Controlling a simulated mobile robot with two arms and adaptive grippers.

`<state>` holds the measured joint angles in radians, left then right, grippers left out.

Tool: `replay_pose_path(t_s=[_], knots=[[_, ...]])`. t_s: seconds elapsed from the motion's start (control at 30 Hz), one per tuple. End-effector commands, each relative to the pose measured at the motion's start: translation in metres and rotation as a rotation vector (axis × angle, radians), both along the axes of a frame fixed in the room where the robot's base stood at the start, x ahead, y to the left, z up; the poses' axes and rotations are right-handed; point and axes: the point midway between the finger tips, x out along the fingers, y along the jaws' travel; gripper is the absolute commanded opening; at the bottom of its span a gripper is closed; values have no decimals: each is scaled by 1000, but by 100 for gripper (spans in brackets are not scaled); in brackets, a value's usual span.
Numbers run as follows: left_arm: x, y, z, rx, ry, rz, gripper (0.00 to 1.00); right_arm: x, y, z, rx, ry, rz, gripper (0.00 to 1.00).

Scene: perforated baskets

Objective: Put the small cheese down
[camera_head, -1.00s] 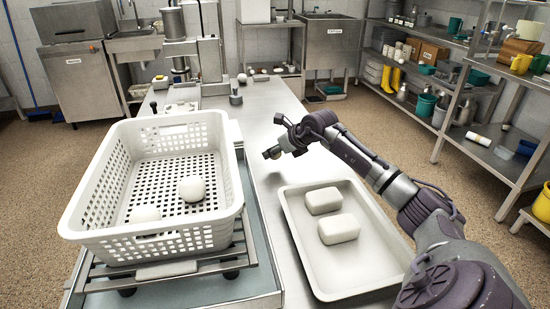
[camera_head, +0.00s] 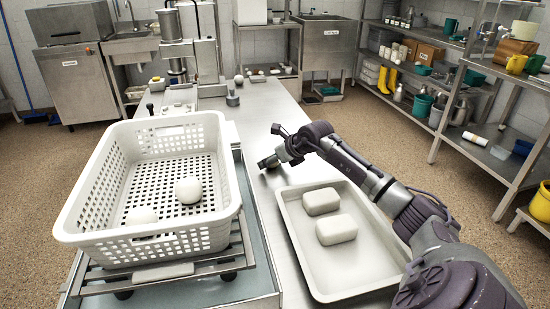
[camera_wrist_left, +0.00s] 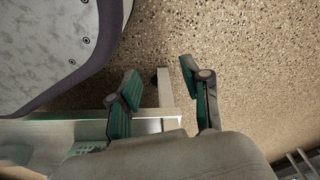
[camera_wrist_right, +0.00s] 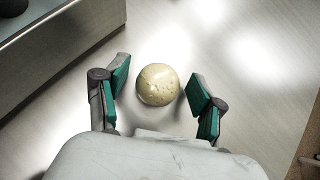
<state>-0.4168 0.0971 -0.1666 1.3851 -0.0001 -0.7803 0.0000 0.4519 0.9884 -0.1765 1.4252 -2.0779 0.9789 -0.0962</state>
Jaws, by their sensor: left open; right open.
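The small cheese, a pale yellow ball (camera_wrist_right: 157,85), shows in the right wrist view between the spread green-padded fingers of my right gripper (camera_wrist_right: 159,88). A gap shows on each side, and the cheese appears to rest on the steel table. In the head view my right gripper (camera_head: 268,163) is low over the table, between the basket and the tray; I cannot make out the cheese clearly there. My left gripper (camera_wrist_left: 158,78) is open and empty in the left wrist view, with floor behind it. It is out of the head view.
A white perforated basket (camera_head: 150,242) holding two white balls (camera_head: 188,190) stands on a metal rack at left. A shallow tray (camera_head: 312,276) with two white blocks (camera_head: 337,229) lies at right. The steel table (camera_head: 265,105) is largely clear further back, before a machine (camera_head: 185,50).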

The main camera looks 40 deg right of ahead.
Motion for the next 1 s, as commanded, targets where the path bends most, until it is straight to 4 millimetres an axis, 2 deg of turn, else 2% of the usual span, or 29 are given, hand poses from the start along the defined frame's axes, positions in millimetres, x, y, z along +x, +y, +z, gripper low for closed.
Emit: replay_pose_path(t_s=[0.17,0.4,0.6,0.73,1.0], knots=[[-2,1,-2,-1,-3,0,48,-11,-3,11,-4,0,0,68],[-8,2,-8,4,14,0,48,-50,-4,45,-8,5,2,68],[4,-1,1,0,-2,0,48,-72,-4,65,-2,4,0,68],[13,-2,8,-3,-17,0,48,-80,-6,73,0,3,-3,68],[12,-2,13,-3,-13,2,48,-88,-5,82,-1,1,-1,68]])
